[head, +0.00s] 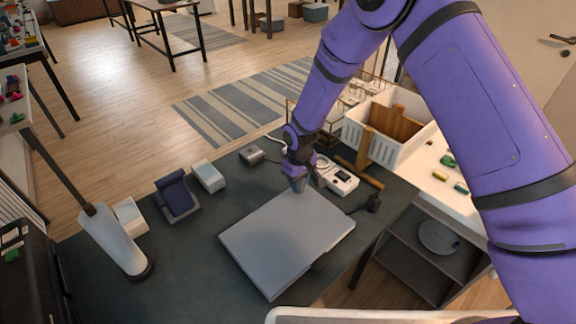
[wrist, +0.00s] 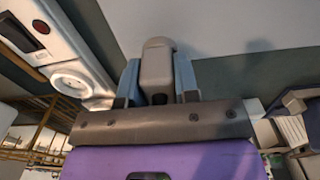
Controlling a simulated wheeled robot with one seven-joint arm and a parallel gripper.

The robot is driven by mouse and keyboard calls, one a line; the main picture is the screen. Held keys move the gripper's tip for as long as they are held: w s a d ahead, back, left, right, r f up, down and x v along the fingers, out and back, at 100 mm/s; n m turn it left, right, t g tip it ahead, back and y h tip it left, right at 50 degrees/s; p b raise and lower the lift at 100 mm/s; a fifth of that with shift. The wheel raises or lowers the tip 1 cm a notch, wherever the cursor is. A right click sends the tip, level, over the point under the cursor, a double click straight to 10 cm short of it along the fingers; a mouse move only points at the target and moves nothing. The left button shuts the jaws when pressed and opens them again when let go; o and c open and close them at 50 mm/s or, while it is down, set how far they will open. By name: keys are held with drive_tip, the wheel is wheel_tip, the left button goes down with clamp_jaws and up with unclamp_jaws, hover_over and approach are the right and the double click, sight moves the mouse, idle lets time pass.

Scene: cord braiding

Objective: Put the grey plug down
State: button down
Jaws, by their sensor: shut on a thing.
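My gripper (head: 298,184) is over the dark desk, at the far edge of the closed grey laptop (head: 287,240). In the wrist view my gripper (wrist: 158,85) is shut on the grey plug (wrist: 157,62), which sits between the two blue-grey fingers. The plug's end points toward the laptop, which fills the top of that view. In the head view the plug is hard to tell from the fingers. I cannot tell whether the plug touches the laptop or desk.
A white power strip (head: 338,179) lies right of my gripper, with a black plug (head: 373,202) near it. A small grey box (head: 251,154), a white box (head: 208,176), a navy stand (head: 177,196) and a white lamp (head: 113,242) stand leftward. Bare desk (head: 205,275) shows left of the laptop.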

drive_tip(key=w+a, duration=0.1)
drive_tip(key=w, duration=0.3)
drive_tip(key=w+a+f, duration=0.1)
drive_tip(key=w+a, duration=0.1)
drive_tip(key=w, duration=0.3)
drive_tip(key=w+a, duration=0.1)
drive_tip(key=w, duration=0.3)
drive_tip(key=shift+w+a+f, duration=0.15)
drive_tip(key=shift+a+f, duration=0.05)
drive_tip(key=shift+w+f, duration=0.1)
drive_tip(key=shift+f, duration=1.65)
drive_tip(key=shift+f, duration=0.1)
drive_tip(key=c, duration=0.8)
unclamp_jaws()
drive_tip(key=shift+c, duration=0.2)
wheel_tip(320, 180, up, 12)
